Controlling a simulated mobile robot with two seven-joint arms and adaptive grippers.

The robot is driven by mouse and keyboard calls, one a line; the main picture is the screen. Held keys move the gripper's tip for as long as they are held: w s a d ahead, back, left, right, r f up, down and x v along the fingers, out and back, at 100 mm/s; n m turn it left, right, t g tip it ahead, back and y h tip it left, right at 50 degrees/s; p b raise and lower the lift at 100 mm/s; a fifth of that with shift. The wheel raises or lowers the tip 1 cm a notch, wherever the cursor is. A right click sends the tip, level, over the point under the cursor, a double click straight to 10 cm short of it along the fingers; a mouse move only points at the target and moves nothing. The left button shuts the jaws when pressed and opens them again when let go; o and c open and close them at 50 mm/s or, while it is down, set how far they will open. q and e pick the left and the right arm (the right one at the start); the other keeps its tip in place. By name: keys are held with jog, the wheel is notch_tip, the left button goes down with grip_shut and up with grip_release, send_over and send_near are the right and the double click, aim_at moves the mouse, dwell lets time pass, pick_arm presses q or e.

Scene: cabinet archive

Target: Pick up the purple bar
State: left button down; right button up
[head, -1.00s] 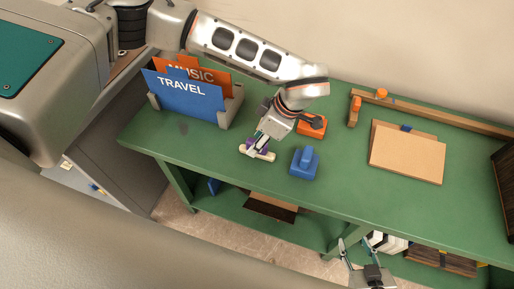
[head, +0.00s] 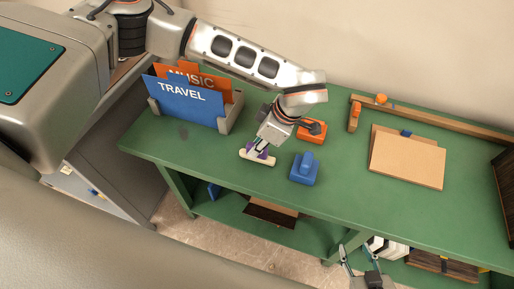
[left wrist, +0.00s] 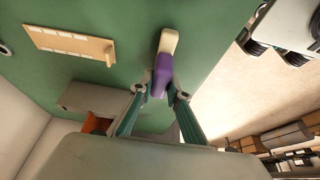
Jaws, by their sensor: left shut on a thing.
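The purple bar (head: 262,155) has a purple middle and cream ends. It is at the front part of the green worktop in the head view. My left gripper (head: 257,150) comes down on it from above and is shut on its purple part. In the left wrist view the bar (left wrist: 164,62) lies between the two fingertips (left wrist: 161,92), with one cream end pointing away. I cannot tell how far it is above the worktop. My right gripper (head: 358,258) is open and empty at the bottom edge of the head view.
A blue handled block (head: 304,168) stands close right of the bar, with an orange one (head: 312,131) behind it. A file holder with a blue TRAVEL card (head: 187,101) is behind left. Brown boards (head: 407,160) lie right. The green worktop (head: 345,195) is clear in front.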

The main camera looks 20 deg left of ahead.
pick_arm(q)
notch_tip(320, 180, up, 20)
jog(key=p, duration=0.1)
jog(key=shift+f, duration=0.25)
pick_arm(e)
jog(key=shift+a+r, duration=0.15)
jog(key=shift+r, duration=0.35)
jog(key=shift+r, duration=0.1)
